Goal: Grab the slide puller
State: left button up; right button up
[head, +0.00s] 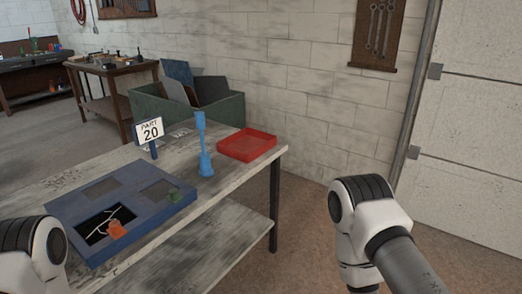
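A blue upright tool (203,150) with a slim shaft, a wider top and a broad foot stands on the bench near its back right. It may be the slide puller, but I cannot tell for sure. A blue tray-like panel (77,208) with recesses lies on the bench at the left. A small orange piece (117,230) sits at its dark front recess, beside thin pale rods. My arm links show at the lower left and right, but neither gripper is in view.
The bench (240,183) has a lower shelf. A red tray (247,145) is at its right end, and a "PART 20" sign (150,131) stands behind the panel. A green bin (217,112) with panels is behind. Open floor (305,235) lies to the right.

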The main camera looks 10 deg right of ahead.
aim_at(200, 121)
jog(key=i+l+u, duration=0.1)
jog(key=i+l, duration=0.55)
jog(key=l, duration=0.15)
